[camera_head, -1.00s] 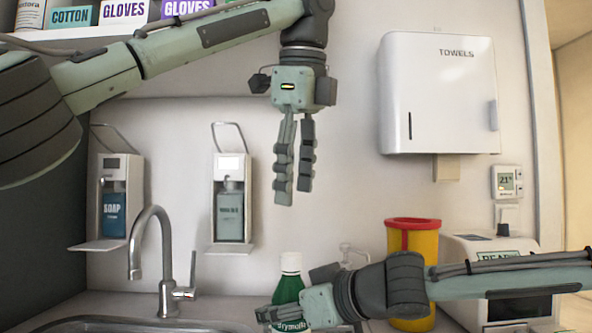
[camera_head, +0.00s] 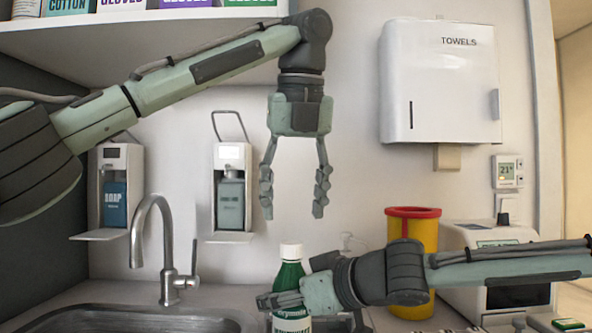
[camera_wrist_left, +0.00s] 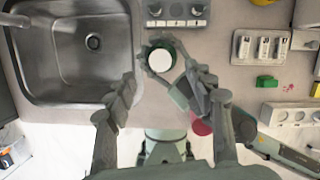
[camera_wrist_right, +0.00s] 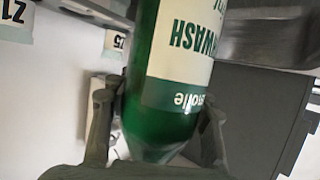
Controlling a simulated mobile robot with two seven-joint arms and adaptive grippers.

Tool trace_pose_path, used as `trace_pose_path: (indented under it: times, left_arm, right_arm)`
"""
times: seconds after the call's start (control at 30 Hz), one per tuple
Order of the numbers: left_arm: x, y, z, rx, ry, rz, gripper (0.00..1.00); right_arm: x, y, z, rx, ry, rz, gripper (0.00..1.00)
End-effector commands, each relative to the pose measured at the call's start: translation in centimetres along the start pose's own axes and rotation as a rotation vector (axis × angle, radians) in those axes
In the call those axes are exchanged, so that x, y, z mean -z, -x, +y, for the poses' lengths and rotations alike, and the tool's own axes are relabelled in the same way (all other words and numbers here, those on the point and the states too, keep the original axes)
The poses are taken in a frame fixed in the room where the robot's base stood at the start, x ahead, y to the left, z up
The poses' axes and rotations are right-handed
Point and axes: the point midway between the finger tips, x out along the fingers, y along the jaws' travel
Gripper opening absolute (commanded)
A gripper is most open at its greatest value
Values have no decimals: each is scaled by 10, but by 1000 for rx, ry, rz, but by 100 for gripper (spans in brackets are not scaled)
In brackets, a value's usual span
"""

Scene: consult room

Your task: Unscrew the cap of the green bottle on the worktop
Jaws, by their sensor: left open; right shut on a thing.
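The green bottle (camera_head: 289,284) stands upright on the worktop (camera_head: 225,301), with its white cap (camera_head: 290,251) on top. My right gripper (camera_head: 272,300) reaches in from the right and is shut around the bottle's body; the right wrist view shows its fingers on both sides of the green bottle (camera_wrist_right: 160,125). My left gripper (camera_head: 294,212) hangs above the bottle, pointing down, open and empty. In the left wrist view the white cap (camera_wrist_left: 160,60) lies ahead of the open left fingers (camera_wrist_left: 165,90), apart from them.
A sink (camera_head: 130,322) with a tap (camera_head: 165,250) is to the left of the bottle. A yellow bin with a red rim (camera_head: 413,212) and a white device (camera_head: 490,235) stand to the right. Dispensers (camera_head: 232,190) and a towel box (camera_head: 440,85) hang on the wall.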

Motion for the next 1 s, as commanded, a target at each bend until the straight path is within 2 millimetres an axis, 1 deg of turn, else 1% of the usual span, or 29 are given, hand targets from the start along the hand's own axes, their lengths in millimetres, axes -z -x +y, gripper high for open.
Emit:
trace_pose_path:
  times: [0.03,0.1,0.2,0.3,0.5,0.73,0.77,1.0]
  left_arm:
    - [1,-11,0,1,-3,4,53]
    - [0,-23,0,0,-1,2,53]
    - [0,-38,0,0,0,1,53]
    - [0,-48,0,1,0,-2,53]
    - [0,-57,0,2,2,-1,53]
    - [0,-58,0,1,2,-1,53]
    - [0,-58,0,1,2,-1,51]
    - [0,-57,0,1,1,-1,21]
  right_arm:
    - [0,0,0,0,0,1,0]
    - [0,0,0,0,0,1,0]
    - [0,0,0,0,0,1,0]
    - [0,0,0,0,0,1,0]
    - [0,0,0,0,0,0,0]
    - [0,0,0,0,0,1,0]
    - [0,0,0,0,0,0,0]
    - [0,0,0,0,0,1,0]
